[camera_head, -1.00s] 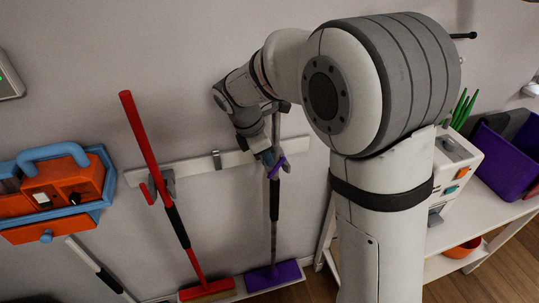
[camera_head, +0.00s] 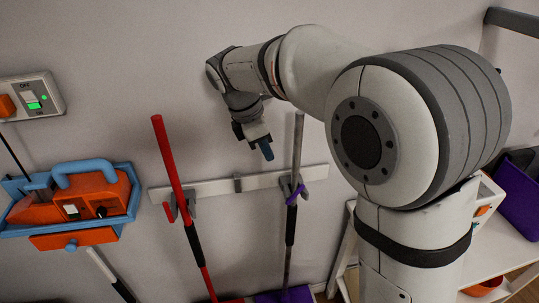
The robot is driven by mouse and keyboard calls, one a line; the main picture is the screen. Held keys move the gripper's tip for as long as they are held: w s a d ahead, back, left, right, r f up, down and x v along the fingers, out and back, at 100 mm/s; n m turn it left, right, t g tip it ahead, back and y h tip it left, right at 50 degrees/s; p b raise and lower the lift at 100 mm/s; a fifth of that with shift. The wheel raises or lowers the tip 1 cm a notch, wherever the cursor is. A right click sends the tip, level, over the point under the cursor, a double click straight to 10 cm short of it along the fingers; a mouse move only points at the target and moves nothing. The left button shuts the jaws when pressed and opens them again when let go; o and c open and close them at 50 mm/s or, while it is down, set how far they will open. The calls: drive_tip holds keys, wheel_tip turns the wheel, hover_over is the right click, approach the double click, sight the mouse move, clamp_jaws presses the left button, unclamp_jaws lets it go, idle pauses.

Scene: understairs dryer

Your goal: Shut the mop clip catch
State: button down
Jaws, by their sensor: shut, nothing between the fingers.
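The mop (camera_head: 290,223) has a grey upper handle, a dark grip and a purple head at the picture's bottom edge. It stands upright against the wall, in a grey clip (camera_head: 284,184) on a white wall rail (camera_head: 222,187). The clip's purple catch (camera_head: 294,195) lies slantwise across the front of the handle. I cannot tell whether it is fully shut. My gripper (camera_head: 266,151) is shut and empty, pointing down. In the picture it is left of the handle and above the rail, apart from the catch.
A red-handled broom (camera_head: 173,167) hangs in another clip with a red catch on the left. An orange box in a blue tray (camera_head: 85,205) and a switch panel (camera_head: 32,98) are farther left. A white shelf unit (camera_head: 508,242) stands right, partly behind my arm.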

idle(0.3)
drive_tip(key=s+m+t+b, duration=0.1)
drive_tip(key=m+b, duration=0.1)
drive_tip(key=m, duration=0.4)
drive_tip(key=s+m+t+b, duration=0.1)
drive_tip(key=m, duration=0.5)
drive_tip(key=s+d+f+m+t+y+b, duration=0.1)
drive_tip(key=s+m+b, duration=0.1)
drive_tip(key=m, duration=0.4)
drive_tip(key=shift+d+m+t+b, duration=0.1)
drive_tip(key=shift+m+t+b, duration=0.2)
drive_tip(key=shift+m, duration=0.1)
approach(295, 195)
wheel_tip(295, 195, down, 2)
drive_tip(key=w+a, duration=0.2)
drive_tip(key=d+f, duration=0.1)
drive_tip(key=w+d+f, duration=0.1)
drive_tip(key=d, duration=0.1)
drive_tip(key=shift+d+f, duration=0.2)
drive_tip(key=shift+f, duration=0.05)
drive_tip(key=shift+r+p, duration=0.1)
drive_tip(key=shift+p, duration=0.3)
